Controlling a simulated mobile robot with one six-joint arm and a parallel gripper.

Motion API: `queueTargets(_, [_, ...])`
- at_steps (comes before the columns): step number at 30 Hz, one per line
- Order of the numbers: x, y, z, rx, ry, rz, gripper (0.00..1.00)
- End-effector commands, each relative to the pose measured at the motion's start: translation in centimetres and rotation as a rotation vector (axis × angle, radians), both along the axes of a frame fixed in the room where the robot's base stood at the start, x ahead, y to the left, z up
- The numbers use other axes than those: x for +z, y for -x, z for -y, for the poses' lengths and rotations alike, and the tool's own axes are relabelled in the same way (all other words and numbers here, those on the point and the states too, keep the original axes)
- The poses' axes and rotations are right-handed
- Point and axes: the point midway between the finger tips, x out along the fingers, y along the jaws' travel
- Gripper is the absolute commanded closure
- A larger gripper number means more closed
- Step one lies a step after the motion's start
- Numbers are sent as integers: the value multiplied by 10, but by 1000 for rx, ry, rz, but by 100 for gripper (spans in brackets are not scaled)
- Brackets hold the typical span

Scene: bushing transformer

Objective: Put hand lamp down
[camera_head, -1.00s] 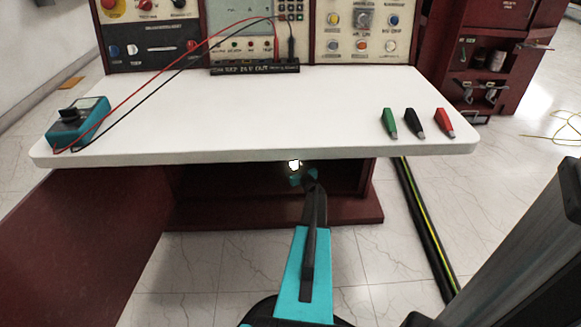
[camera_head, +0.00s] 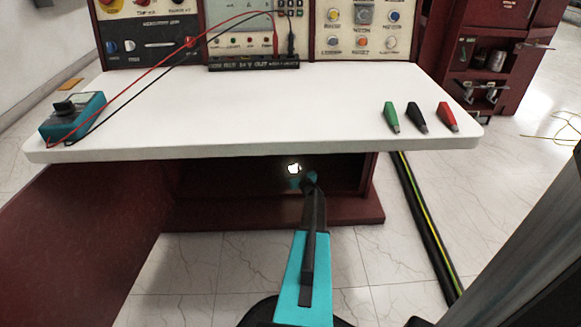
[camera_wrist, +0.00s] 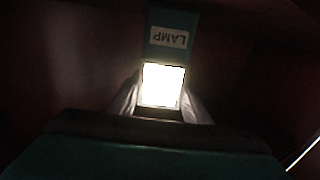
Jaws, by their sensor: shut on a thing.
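The hand lamp (camera_head: 294,169) is lit and shows as a small bright spot with teal parts, just below the front edge of the white tabletop. In the wrist view the lamp (camera_wrist: 170,28) has a teal body with a "LAMP" label, upside down in that picture, and a glowing panel. My gripper (camera_head: 308,182) is shut on the lamp and holds it in front of the dark space under the table. In the wrist view my gripper (camera_wrist: 163,112) is at the lamp's lit end. The exact finger contact is hard to see in the dark and glare.
The white tabletop (camera_head: 250,110) has a clear middle. A teal meter (camera_head: 75,118) with red and black leads is at its left. Green (camera_head: 391,116), black (camera_head: 417,116) and red (camera_head: 448,116) clips lie at its right. Control panels (camera_head: 150,35) stand behind. A dark red side panel (camera_head: 90,230) is at left.

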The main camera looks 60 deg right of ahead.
Motion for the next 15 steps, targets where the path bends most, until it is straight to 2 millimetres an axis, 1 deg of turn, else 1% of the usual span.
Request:
queueTargets(5, [1,0,0,1,1,1,84])
queueTargets(10, [-2,-1,0,1,1,1,84])
queueTargets(11, [-3,-1,0,1,0,0,51])
queueTargets(13, [-3,-1,-1,1,0,0,40])
queueTargets(15, [-2,-1,0,1,0,0,38])
